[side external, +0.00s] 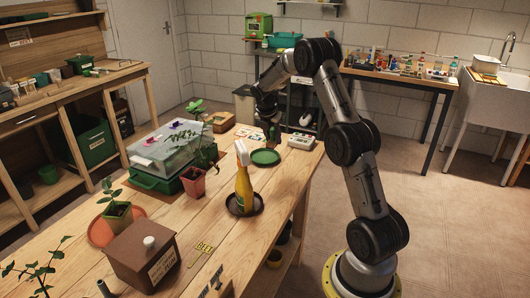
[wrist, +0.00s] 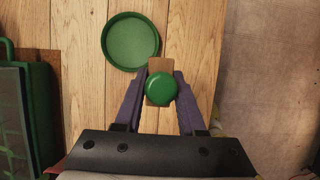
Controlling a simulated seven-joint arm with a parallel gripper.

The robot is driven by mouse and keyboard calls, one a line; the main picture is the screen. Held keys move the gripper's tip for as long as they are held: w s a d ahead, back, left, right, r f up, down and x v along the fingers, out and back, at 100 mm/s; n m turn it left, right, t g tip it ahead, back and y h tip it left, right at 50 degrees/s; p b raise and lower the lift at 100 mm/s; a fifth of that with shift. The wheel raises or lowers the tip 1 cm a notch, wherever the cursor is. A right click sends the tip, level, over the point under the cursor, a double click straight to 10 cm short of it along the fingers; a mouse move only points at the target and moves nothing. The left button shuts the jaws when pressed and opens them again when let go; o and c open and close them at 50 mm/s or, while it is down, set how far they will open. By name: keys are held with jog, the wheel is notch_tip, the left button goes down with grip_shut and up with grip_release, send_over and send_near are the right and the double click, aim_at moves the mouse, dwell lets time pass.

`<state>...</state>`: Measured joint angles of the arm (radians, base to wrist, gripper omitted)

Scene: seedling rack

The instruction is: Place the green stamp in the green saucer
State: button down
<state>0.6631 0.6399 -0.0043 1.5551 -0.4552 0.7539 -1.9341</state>
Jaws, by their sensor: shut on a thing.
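The green stamp (wrist: 161,89) has a round green top and shows between the two fingers of my gripper (wrist: 160,92) in the wrist view. My gripper is shut on it. In the side view my gripper (side external: 270,128) is at the far end of the bench, and the stamp is small and dark there. The green saucer (side external: 265,157) lies flat on the bench just in front of my gripper. In the wrist view the saucer (wrist: 131,41) is empty and lies just above and left of the stamp. A brown block-like part shows beside the stamp's top.
A yellow spray bottle (side external: 243,185) stands on a dark saucer nearer the camera. A clear-lidded green propagator (side external: 170,150) and a potted seedling (side external: 194,181) stand to the left. A white-and-green tray (side external: 301,141) is at the right, by the bench edge.

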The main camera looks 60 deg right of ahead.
send_near(266, 157)
jog(key=shift+s+d+f, duration=0.2)
jog(key=shift+d+f, duration=0.05)
jog(key=shift+d, duration=0.2)
jog(key=shift+s+d+f, duration=0.15)
jog(key=shift+d+f, duration=0.15)
jog(key=shift+d, duration=0.1)
jog(key=shift+w+d+f, duration=0.45)
jog(key=shift+d+f, duration=0.05)
jog(key=shift+f, duration=1.65)
jog(key=shift+f, duration=0.2)
jog(key=c, duration=0.5)
grip_release()
